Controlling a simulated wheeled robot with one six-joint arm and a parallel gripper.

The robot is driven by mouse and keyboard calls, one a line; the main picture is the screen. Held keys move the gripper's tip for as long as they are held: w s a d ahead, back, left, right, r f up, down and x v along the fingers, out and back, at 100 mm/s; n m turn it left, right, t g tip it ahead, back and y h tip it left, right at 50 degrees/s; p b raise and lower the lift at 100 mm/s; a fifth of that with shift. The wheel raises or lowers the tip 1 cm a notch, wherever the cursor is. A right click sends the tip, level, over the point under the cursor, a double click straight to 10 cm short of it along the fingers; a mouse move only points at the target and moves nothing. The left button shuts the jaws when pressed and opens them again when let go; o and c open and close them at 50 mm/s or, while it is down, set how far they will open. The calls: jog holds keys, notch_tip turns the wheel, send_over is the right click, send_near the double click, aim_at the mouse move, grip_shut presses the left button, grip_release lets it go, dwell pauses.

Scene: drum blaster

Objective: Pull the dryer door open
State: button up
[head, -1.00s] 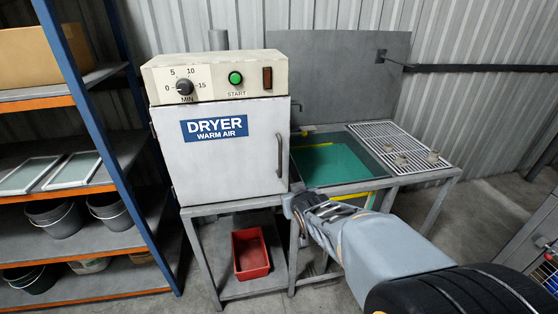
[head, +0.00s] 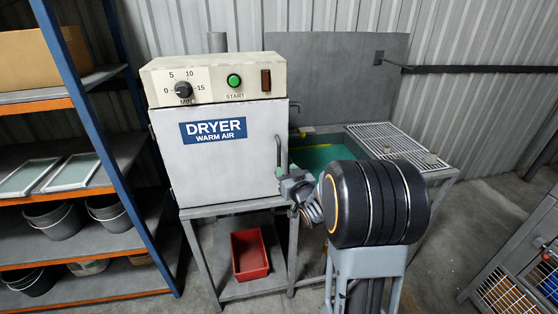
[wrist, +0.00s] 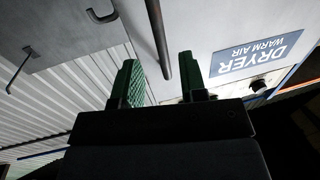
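The dryer (head: 222,130) has a white door (head: 225,168) with a blue DRYER label; the door looks shut. Its upright bar handle (head: 278,152) is at the door's right edge. In the head view my gripper (head: 285,180) is at the handle's lower end. In the wrist view, which shows the label upside down, the dark handle (wrist: 160,45) runs between the two green fingers of my gripper (wrist: 159,68). The fingers are apart, with a gap visible on each side of the bar. How deep the bar sits between them is unclear.
The dryer stands on a grey metal stand (head: 235,208) with a red bin (head: 250,254) on its lower shelf. A sink (head: 325,153) with a drain grid (head: 390,140) is to the right. A blue-framed shelf rack (head: 95,130) is close on the left.

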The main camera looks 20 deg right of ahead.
aim_at(279, 161)
jog(key=w+p, duration=0.1)
jog(key=w, duration=0.5)
jog(key=shift+w, duration=0.25)
jog(key=shift+c, duration=0.4)
grip_shut()
